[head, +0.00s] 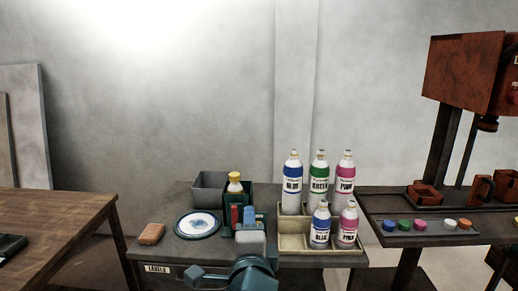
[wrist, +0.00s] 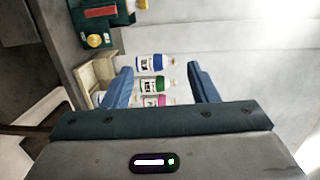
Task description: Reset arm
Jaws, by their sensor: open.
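My gripper (wrist: 160,88) is open in the wrist view, its two blue fingers spread wide with nothing held between them. In the head view my gripper (head: 248,222) is above the small table, in front of a dark green holder, and partly hides it. Beyond the fingers in the wrist view are several white bottles with blue, green and pink labels. The blue-labelled bottle (wrist: 155,62), green-labelled bottle (wrist: 152,84) and pink-labelled bottle (wrist: 158,100) appear sideways there and apart from the fingers.
Bottles stand in a cream rack (head: 318,257) right of my arm. A grey bin (head: 209,187), a round plate (head: 197,224) and an orange block (head: 151,234) are at left. A red-brown machine (head: 465,72) stands right, with coloured caps (head: 420,225) before it.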

